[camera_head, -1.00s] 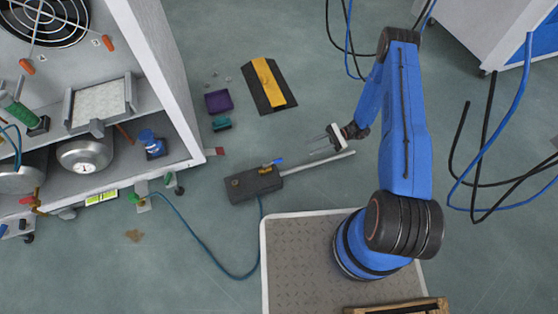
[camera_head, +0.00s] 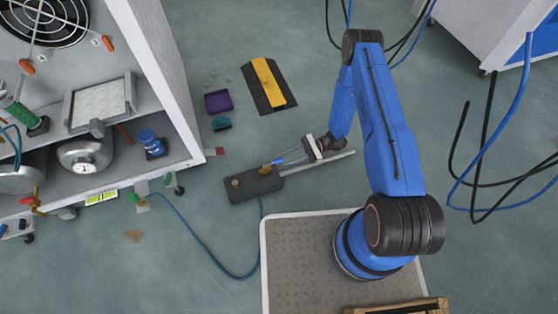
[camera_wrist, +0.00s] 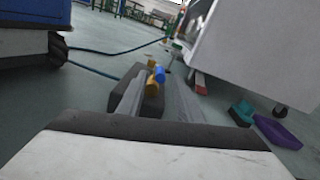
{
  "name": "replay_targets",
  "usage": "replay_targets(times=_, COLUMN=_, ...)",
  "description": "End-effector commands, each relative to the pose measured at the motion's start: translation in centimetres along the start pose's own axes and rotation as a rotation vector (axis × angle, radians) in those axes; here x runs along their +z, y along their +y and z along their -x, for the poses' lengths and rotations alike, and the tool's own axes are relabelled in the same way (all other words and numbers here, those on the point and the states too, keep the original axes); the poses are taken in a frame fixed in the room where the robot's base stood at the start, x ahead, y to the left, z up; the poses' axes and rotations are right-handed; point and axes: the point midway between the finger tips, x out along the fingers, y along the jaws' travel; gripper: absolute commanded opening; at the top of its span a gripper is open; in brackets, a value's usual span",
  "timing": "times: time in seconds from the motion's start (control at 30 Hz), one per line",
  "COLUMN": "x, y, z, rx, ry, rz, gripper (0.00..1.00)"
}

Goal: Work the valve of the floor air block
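The floor air block (camera_head: 250,187) is a dark box lying on the floor left of my base, with a grey pipe (camera_head: 333,161) running out to the right. Its valve (camera_head: 267,168) is brass with a blue handle. My gripper (camera_head: 284,160) is low at the valve, coming from the right. In the wrist view the two fingers stand apart, with the brass and blue valve (camera_wrist: 153,82) showing between and just beyond their tips. The block (camera_wrist: 152,104) is partly hidden by the fingers. I cannot tell whether either finger touches the handle.
A shelved cabinet (camera_head: 170,70) stands at the left. A purple tray (camera_head: 218,101), a teal box (camera_head: 221,124) and a black-yellow ramp piece (camera_head: 268,85) lie on the floor behind the block. A blue hose (camera_head: 200,240) curves from the block toward the cabinet.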

Motion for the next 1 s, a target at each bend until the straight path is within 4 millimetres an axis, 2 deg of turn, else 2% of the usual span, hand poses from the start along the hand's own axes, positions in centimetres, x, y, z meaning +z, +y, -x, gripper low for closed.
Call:
replay_targets(times=0.1, x=0.0, y=0.1, z=-1.9, rx=0.003, ry=0.000, rz=-0.001, gripper=0.33)
replay_targets(times=0.3, x=0.0, y=0.0, z=-3.8, rx=0.001, ry=-0.001, rz=0.000, gripper=0.33)
replay_targets(times=0.7, x=0.0, y=0.0, z=-4.4, rx=-0.001, ry=0.000, rz=0.000, gripper=0.33)
replay_targets(times=0.73, x=0.0, y=0.0, z=-4.4, rx=-0.001, ry=0.000, rz=0.000, gripper=0.30)
replay_targets(times=0.87, x=0.0, y=0.0, z=-4.4, rx=0.000, ry=0.000, rz=0.000, gripper=0.00)
replay_targets(times=1.0, x=0.0, y=0.0, z=-4.4, rx=0.000, ry=0.000, rz=0.000, gripper=0.00)
